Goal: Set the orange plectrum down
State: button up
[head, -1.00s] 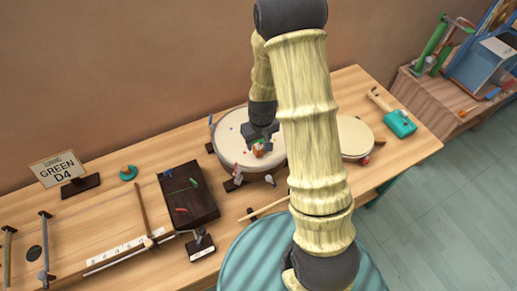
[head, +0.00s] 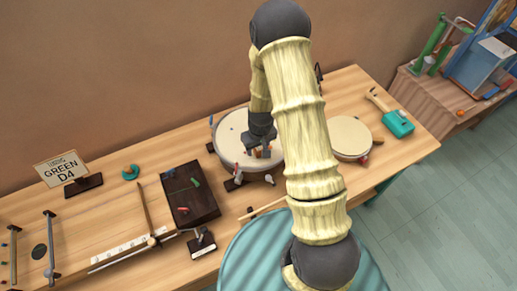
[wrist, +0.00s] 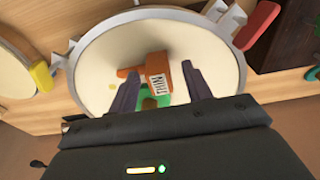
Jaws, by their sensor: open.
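The orange plectrum (wrist: 131,72) shows in the wrist view as an orange piece beside a white striped label (wrist: 157,85), over the pale drum head (wrist: 100,60). My gripper (wrist: 160,74) is open, with its dark fingers on either side of the orange and green pieces. A green piece (wrist: 150,103) shows nearer the palm, partly hidden. In the head view my gripper (head: 262,150) is low over the round drum (head: 232,126); the pieces there are small and mostly hidden. I cannot tell whether the plectrum touches a finger.
A second, smaller drum (head: 350,135) stands to the right, with a teal-headed mallet (head: 397,122) beyond it. A dark box (head: 190,195) with small coloured pieces is left of the drum. A sign reading GREEN D4 (head: 62,168) stands at the far left.

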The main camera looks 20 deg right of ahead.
dwell(0.4)
grip_shut()
jog(key=shift+r, duration=0.15)
notch_tip(320, 180, up, 10)
jog(key=shift+f+b, duration=0.15)
jog(key=shift+b, duration=1)
